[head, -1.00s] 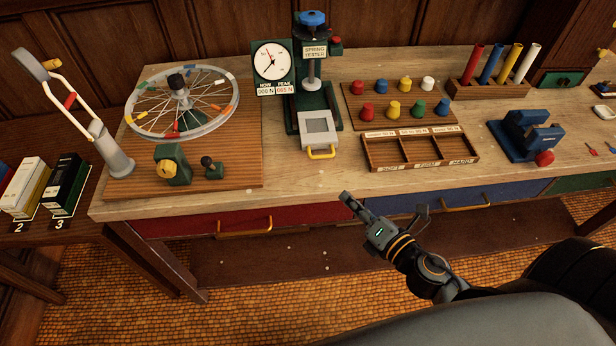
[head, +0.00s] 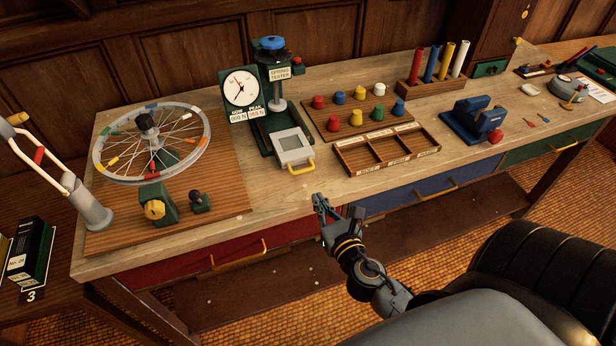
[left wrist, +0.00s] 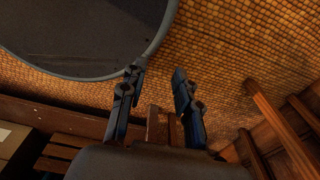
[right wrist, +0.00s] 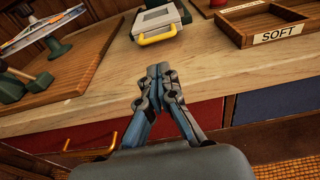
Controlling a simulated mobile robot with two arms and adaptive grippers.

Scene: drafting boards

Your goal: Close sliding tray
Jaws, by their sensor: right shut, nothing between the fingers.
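The sliding tray (head: 293,146) is a light grey square plate with a yellow handle (head: 302,168), at the front of the green spring tester (head: 274,100). It sticks out toward the bench's front edge. In the right wrist view the tray (right wrist: 157,20) and its yellow handle (right wrist: 158,36) are at the top centre. My right gripper (head: 338,205) is in front of the bench, just short of the handle and apart from it. Its fingertips meet in the right wrist view (right wrist: 158,72), with nothing between them. My left gripper (left wrist: 153,78) is open and empty above the floor.
A wooden sorting box (head: 345,157) stands right of the tray, and a wheel stand (head: 165,205) on a wooden board is to the left. Red (head: 195,262) and blue (head: 400,205) drawers with yellow handles line the bench front below.

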